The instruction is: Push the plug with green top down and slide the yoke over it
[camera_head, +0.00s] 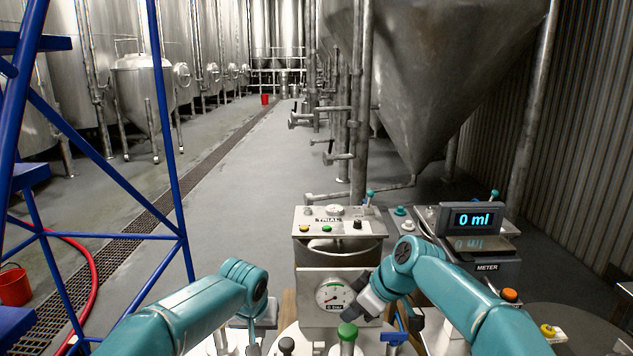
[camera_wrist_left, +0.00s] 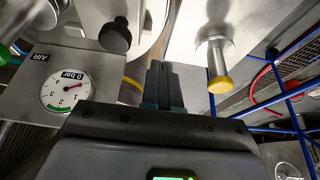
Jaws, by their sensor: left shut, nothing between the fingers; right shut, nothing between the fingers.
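The plug with the green top (camera_head: 347,331) stands upright at the bottom middle of the head view, in front of the gauge panel. Its lower part is cut off by the frame. I cannot pick out the yoke for certain; a blue handle-like piece (camera_head: 394,338) sits just right of the plug. My left gripper (camera_head: 252,332) is shut and empty, left of the plug, pointing down. In the left wrist view its shut fingers (camera_wrist_left: 163,88) lie between a black knob (camera_wrist_left: 115,38) and a yellow-tipped post (camera_wrist_left: 219,80). My right gripper (camera_head: 368,306) is shut and empty, just above and right of the plug.
The gauge panel (camera_head: 333,294) stands behind the plug, under a control box (camera_head: 338,222) with several buttons. A black knob (camera_head: 286,344) is left of the plug. A meter display (camera_head: 471,219) stands at the right. Blue scaffolding (camera_head: 110,170) rises at the left.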

